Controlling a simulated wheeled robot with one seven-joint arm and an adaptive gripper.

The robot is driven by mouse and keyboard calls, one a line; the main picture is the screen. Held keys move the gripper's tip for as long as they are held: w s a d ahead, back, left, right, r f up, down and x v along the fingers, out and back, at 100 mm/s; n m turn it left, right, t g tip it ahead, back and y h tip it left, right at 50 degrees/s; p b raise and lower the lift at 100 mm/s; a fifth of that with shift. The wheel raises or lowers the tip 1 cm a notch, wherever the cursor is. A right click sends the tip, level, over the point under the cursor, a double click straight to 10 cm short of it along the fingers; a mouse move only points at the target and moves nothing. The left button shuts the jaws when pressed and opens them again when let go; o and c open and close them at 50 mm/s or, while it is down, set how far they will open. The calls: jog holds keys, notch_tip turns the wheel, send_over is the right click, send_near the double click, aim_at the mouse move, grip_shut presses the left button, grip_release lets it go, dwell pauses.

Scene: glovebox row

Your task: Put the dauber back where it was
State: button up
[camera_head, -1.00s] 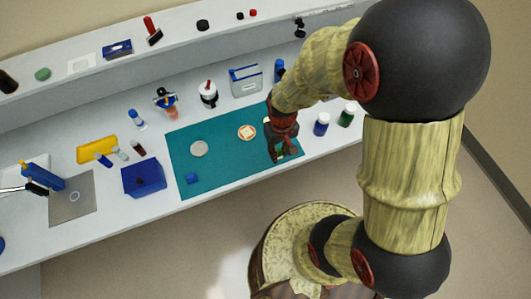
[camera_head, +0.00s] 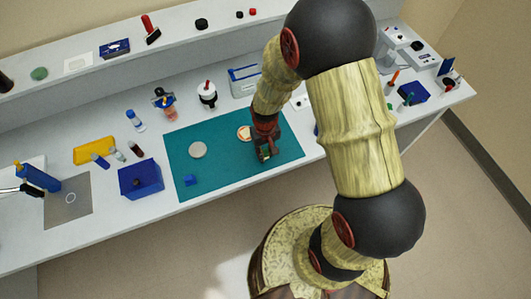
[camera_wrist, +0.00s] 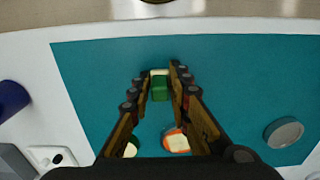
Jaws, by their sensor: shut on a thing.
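The thing I take for the dauber (camera_wrist: 160,90) is a small green piece with a pale cream end, held between my gripper's fingers. My gripper (camera_wrist: 160,78) is shut on it, with a finger on each side. In the head view my gripper (camera_head: 265,152) is over the right half of the teal mat (camera_head: 220,165), near its front edge. The teal mat also fills much of the wrist view (camera_wrist: 240,75). I cannot tell from the frames whether the dauber touches the mat.
On the mat are a grey round disc (camera_head: 198,150), a small blue piece (camera_head: 190,181) and an orange-rimmed pale piece (camera_head: 244,133) close to my gripper. A blue box (camera_head: 140,180) stands left of the mat. Bottles stand behind it. The mat's front middle is clear.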

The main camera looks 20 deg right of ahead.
jog(key=shift+f, duration=0.2)
jog(key=o, duration=0.9)
jog(key=shift+r, duration=0.1)
